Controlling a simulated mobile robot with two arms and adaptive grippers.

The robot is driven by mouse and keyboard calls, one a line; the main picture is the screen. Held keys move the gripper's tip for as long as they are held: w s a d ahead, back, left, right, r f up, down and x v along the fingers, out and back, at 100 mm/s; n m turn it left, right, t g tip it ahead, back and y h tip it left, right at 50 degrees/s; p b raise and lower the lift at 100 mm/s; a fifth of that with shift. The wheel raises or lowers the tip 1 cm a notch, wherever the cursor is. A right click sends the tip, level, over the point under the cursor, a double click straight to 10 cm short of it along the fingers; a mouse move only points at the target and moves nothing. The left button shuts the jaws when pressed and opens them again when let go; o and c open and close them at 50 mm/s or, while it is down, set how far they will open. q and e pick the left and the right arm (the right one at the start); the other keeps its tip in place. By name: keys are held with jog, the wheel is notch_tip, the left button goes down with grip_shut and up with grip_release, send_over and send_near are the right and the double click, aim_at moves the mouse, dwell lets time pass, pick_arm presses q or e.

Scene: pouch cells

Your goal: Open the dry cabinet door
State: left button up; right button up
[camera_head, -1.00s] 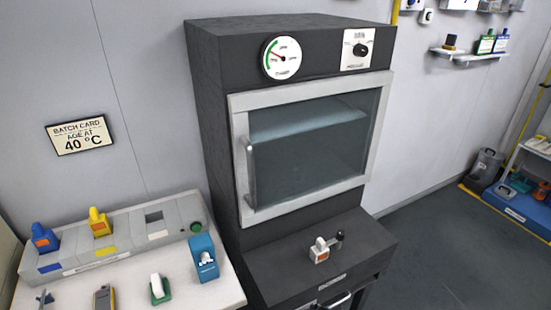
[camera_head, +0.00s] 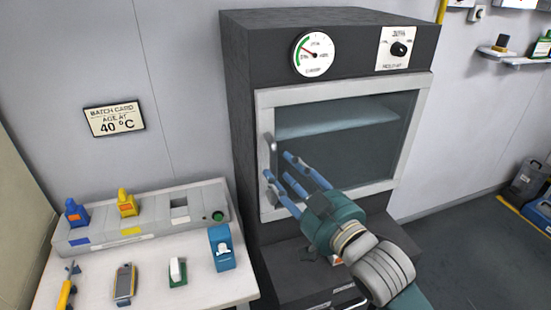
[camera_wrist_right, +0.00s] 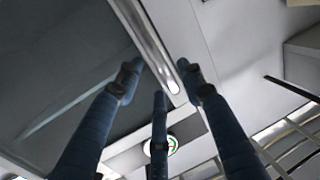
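The dry cabinet (camera_head: 240,120) is a dark box with a pale-framed glass door (camera_head: 355,87), which is shut. A grey vertical bar handle (camera_head: 269,150) is on the door's left side; it also shows in the wrist view (camera_wrist_right: 148,42). My right gripper (camera_head: 277,165) has its blue fingers spread in front of the door's left edge, with the tips close to the handle. In the wrist view its fingers (camera_wrist_right: 165,82) are open, and the handle's end lies between the tips. I cannot tell whether any finger touches it. My left gripper is not in view.
A bench (camera_head: 205,290) at the left holds a grey rack (camera_head: 100,240) with blue and yellow blocks, and several small tools. A dark ledge (camera_head: 275,262) juts out below the door, under my right arm. A gauge (camera_head: 313,54) and knob (camera_head: 399,48) sit above the door.

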aim_at(275, 163)
jog(key=shift+p+x, duration=0.4)
jog(key=shift+x, duration=1.9)
jog(key=shift+c, duration=0.3)
jog(key=shift+d, duration=0.1)
grip_shut()
